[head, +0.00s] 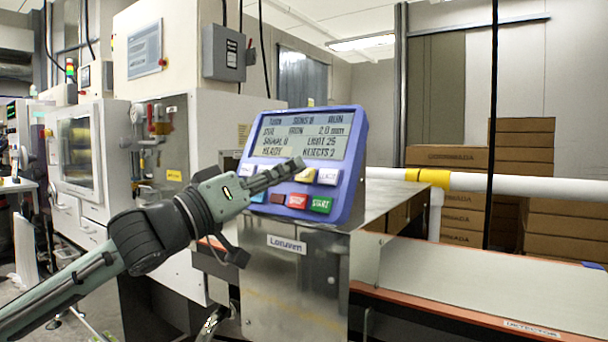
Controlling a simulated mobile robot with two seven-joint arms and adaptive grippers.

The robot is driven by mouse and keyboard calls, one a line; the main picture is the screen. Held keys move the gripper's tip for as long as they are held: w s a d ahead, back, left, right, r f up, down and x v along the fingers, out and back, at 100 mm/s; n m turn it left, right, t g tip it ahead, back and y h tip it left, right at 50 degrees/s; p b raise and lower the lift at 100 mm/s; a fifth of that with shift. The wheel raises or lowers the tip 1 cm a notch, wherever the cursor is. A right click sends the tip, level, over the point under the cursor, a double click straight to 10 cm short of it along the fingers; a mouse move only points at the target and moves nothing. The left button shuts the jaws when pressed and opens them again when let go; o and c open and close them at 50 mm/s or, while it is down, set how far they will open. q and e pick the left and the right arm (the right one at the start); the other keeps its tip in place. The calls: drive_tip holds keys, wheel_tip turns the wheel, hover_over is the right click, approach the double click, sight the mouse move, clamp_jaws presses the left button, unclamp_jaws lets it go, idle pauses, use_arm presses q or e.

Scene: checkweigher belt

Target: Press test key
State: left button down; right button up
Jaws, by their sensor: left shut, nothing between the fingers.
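A blue control panel (357,140) with a grey display (300,133) stands tilted on a metal housing. Under the display are two rows of keys. The upper row shows a white key (247,170), a yellow key (306,175) and another white key (328,177). The lower row shows a blue key, a dark key, a red STOP key (297,200) and a green START key (320,204). I cannot read which key is the test key. My left gripper (297,165) is shut and empty, in front of the panel. It hides part of the upper row; contact cannot be told.
The metal housing (295,285) stands below the panel. A conveyor (480,285) runs to the right, with a white and yellow rail (500,182) behind it. Stacked cardboard boxes (565,185) stand at the back right. A white cabinet machine (85,160) is at the left.

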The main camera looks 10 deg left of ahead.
use_arm(q)
drive_tip(key=shift+w+d+f, duration=0.1)
drive_tip(key=shift+w+f, duration=0.05)
drive_tip(key=shift+w, duration=0.15)
idle(0.4)
drive_tip(key=shift+w+d+f+p, duration=0.1)
drive_tip(key=shift+w+f+p, duration=0.1)
drive_tip(key=shift+w+p, duration=0.15)
idle(0.6)
drive_tip(key=shift+s+a+r, duration=0.2)
drive_tip(key=shift+s+r, duration=0.15)
drive_tip(key=shift+s, duration=0.35)
